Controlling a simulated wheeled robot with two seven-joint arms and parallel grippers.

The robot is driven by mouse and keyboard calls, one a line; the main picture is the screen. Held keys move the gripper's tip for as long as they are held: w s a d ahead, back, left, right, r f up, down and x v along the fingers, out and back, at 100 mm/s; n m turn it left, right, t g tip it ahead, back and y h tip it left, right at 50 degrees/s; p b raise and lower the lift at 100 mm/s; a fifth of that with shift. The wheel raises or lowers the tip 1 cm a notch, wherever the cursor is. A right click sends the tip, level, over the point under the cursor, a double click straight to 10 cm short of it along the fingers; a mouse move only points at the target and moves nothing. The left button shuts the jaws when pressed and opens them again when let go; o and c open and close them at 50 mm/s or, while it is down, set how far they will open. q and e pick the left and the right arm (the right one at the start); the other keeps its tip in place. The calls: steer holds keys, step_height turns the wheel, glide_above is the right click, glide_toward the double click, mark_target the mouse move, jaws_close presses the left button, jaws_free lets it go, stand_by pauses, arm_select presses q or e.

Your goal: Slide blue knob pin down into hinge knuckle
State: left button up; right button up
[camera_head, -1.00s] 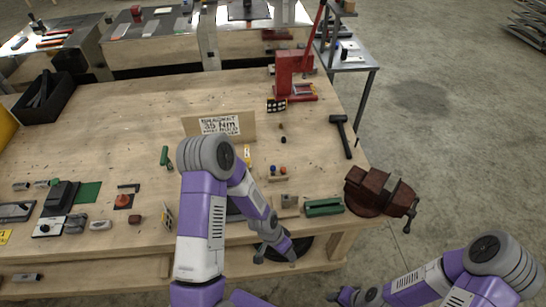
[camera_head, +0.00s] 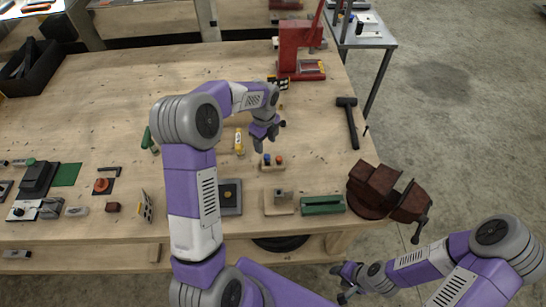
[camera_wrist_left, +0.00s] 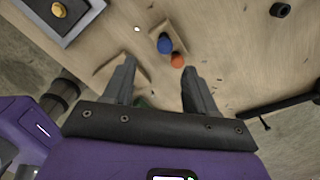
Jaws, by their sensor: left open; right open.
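The blue knob pin (camera_head: 266,158) stands next to an orange-red knob pin (camera_head: 279,160) in a small wooden block (camera_head: 272,167). My left gripper (camera_head: 264,146) is open and empty, just behind and above the block. In the left wrist view, the blue knob (camera_wrist_left: 165,45) and orange knob (camera_wrist_left: 177,62) show near the space between the open fingers (camera_wrist_left: 159,66). A wooden base (camera_head: 270,208) with a small grey upright piece (camera_head: 280,195), perhaps the hinge knuckle, lies in front of the block. My right gripper (camera_head: 346,284) is open and empty, off the table's front edge.
A green block (camera_head: 322,205) and a dark red vise (camera_head: 378,190) stand right of the wooden base. A grey plate with a yellow centre (camera_head: 229,196) lies to its left. A black mallet (camera_head: 348,122) lies at the right. The bench between mallet and pin block is mostly clear.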

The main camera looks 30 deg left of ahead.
mark_target(267, 156)
arm_select(q)
steer(key=shift+w+f+b, duration=0.1)
steer(key=shift+f+b, duration=0.25)
steer(key=shift+f, duration=0.35)
steer(key=shift+w+f, duration=0.7)
steer(key=shift+f, duration=0.1)
steer(key=f, duration=0.4)
steer(key=s+f, duration=0.1)
steer(key=f, duration=0.1)
steer(key=shift+f, duration=0.25)
steer(key=shift+w, duration=0.1)
steer(key=shift+c, duration=0.5)
jaws_close()
